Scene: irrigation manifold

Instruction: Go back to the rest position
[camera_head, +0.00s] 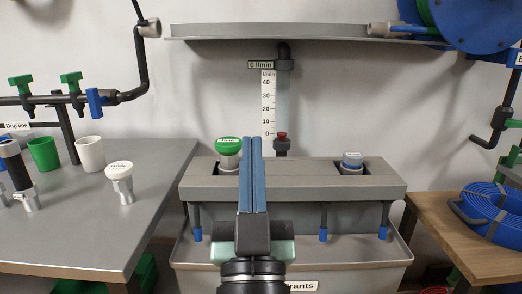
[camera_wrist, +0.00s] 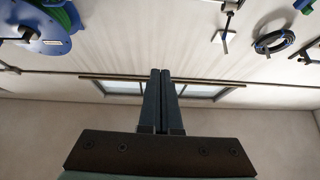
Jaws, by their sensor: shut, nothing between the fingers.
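My gripper (camera_head: 252,140) stands upright in the middle of the head view, with its two blue-grey fingers pressed together and nothing between them. In the head view it is in front of the grey manifold bench (camera_head: 310,180) and hides part of its front. In the wrist view my gripper (camera_wrist: 160,72) is also shut and empty, and it points towards a pale wall with window frames. A green-capped fitting (camera_head: 228,150) sits in the bench just left of the fingers.
A metal table (camera_head: 90,210) on the left holds a green cup (camera_head: 43,154), a white cup (camera_head: 90,153) and a white-capped fitting (camera_head: 120,182). A shelf (camera_head: 300,33) and a blue hose reel (camera_head: 475,22) are above. A wooden table (camera_head: 450,235) with a blue hose coil (camera_head: 495,210) is right.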

